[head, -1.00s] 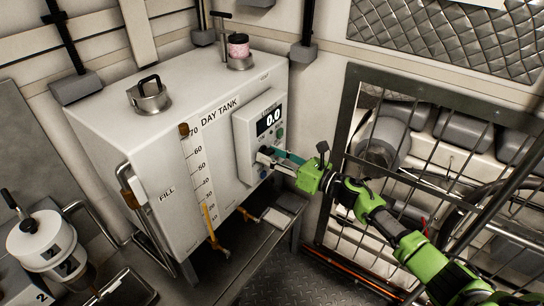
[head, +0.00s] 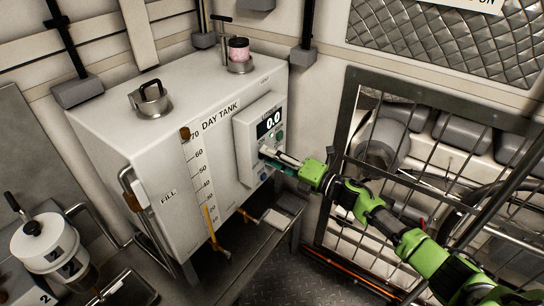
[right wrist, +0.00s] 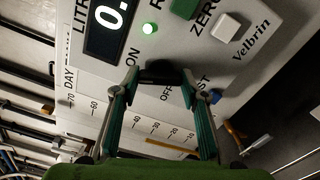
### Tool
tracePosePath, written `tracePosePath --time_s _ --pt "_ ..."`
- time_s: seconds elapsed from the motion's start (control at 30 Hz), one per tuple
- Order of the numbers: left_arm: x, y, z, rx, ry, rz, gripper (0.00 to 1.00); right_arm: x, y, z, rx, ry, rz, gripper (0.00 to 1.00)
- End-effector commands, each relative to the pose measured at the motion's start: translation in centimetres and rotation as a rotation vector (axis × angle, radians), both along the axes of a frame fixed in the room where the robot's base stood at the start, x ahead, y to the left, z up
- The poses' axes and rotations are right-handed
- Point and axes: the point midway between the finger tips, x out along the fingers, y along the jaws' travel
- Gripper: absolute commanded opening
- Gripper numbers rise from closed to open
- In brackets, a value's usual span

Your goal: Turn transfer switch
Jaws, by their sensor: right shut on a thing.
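The transfer switch is a black knob (right wrist: 160,75) between the ON and OFF labels on the white control box (head: 247,137). The box is mounted on the front of the day tank (head: 165,205). My right gripper (head: 268,158) reaches in from the right, with its fingertips at the lower part of the box. In the right wrist view its two teal fingers (right wrist: 161,84) are closed on the knob from both sides. The knob is hidden behind the fingers in the head view. My left gripper is not in view.
A display (head: 269,122) reads 0.0, with a lit green lamp (right wrist: 149,28) beside it. A green button (right wrist: 183,8), a white button (right wrist: 225,27) and a blue button (right wrist: 215,96) sit close to the fingers. A barred cage (head: 350,130) stands to the right.

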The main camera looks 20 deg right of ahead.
Motion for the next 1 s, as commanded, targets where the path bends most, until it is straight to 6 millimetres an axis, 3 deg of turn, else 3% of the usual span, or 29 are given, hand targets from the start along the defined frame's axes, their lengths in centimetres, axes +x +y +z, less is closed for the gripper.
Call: tracePosePath --time_s 0.5,1.0 --pt "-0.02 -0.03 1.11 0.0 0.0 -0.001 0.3 0.08 -0.15 0.1 0.259 0.202 -0.003 0.19" --pt "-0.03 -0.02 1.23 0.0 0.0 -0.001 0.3 0.07 -0.15 -0.03 0.305 0.238 -0.003 0.19"
